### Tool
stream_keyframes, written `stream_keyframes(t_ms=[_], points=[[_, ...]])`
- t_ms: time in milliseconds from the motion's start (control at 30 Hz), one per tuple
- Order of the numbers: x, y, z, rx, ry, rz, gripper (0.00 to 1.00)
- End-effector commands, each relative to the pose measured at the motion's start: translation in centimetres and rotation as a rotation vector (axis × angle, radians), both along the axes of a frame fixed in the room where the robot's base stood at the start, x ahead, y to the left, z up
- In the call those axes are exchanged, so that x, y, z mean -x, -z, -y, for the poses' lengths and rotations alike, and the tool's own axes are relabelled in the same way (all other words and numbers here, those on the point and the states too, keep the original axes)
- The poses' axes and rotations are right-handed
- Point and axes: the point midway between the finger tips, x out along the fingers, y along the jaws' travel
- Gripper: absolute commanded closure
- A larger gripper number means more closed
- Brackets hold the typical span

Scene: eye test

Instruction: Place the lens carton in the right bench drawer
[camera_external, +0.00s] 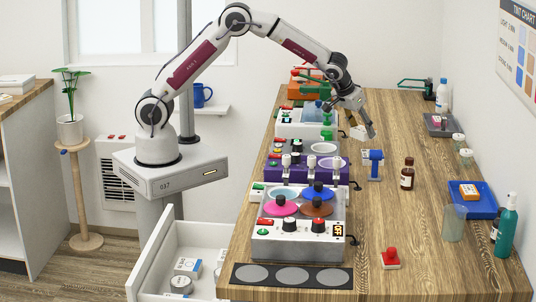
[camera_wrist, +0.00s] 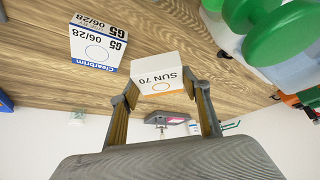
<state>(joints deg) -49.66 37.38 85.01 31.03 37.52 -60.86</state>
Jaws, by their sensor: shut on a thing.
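My gripper (camera_wrist: 165,105) is shut on a small white carton (camera_wrist: 158,72) marked "SUN 70" with an orange ring.
Several control units, such as the purple one (camera_external: 282,172), line the bench's left side. A red knob (camera_external: 391,257) and a blue tray (camera_external: 484,211) are nearer.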

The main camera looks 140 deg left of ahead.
Motion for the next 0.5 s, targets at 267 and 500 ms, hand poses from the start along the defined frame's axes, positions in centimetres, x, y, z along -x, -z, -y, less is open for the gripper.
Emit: stream_keyframes(t_ms=[267,500], points=[[0.1,3.0,0.1,0.003,0.000,-0.002,0.75],[0.0,4.8,0.0,0.002,0.001,-0.001,0.75]])
